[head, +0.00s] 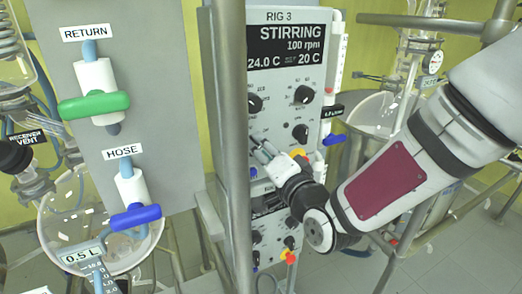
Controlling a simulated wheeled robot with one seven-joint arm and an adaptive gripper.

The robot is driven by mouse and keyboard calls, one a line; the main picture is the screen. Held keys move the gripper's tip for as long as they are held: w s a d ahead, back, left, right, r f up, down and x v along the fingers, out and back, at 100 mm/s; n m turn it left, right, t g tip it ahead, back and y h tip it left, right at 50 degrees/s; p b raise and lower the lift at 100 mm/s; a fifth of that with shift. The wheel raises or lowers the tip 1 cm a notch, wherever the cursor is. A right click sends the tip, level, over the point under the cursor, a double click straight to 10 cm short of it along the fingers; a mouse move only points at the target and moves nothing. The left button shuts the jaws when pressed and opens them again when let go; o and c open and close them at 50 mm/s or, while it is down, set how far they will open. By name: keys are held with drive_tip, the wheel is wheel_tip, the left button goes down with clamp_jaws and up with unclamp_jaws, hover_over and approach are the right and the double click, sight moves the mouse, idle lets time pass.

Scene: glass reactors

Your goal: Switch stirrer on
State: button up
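The RIG 3 control panel (318,102) stands upright in the middle of the head view. Its black display (290,47) reads STIRRING, 100 rpm, 24.0 C and 20 C. Several black knobs sit on the panel, among them an upper right one (303,95), a lower right one (300,132) and an upper left one (255,103). My gripper (259,145) is at the panel's lower left, its fingertips close to the face. I cannot tell whether they touch it or whether they are open. No stirrer switch can be made out; the gripper covers part of the lower panel.
A metal post (233,150) stands just left of my gripper. A grey board with a green RETURN valve (95,105) and a blue HOSE valve (135,216) is at the left. Glass vessels stand on both sides. Another panel (272,238) is below.

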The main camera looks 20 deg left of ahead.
drive_tip(key=v, duration=0.7)
idle(0.3)
drive_tip(key=d+r+n+g+h, duration=0.15)
drive_tip(key=d+h, duration=0.95)
drive_tip(key=d, duration=1.2)
drive_tip(key=s+d+r+g+h, duration=0.1)
drive_tip(key=s+d+g, duration=0.1)
drive_tip(key=s+d, duration=0.4)
drive_tip(key=s+d+g+h, duration=0.1)
drive_tip(key=s+d+g, duration=0.2)
drive_tip(key=s+d, duration=0.3)
drive_tip(key=s, duration=0.5)
drive_tip(key=shift+r+n+h, duration=0.3)
drive_tip(key=shift+r+n, duration=0.05)
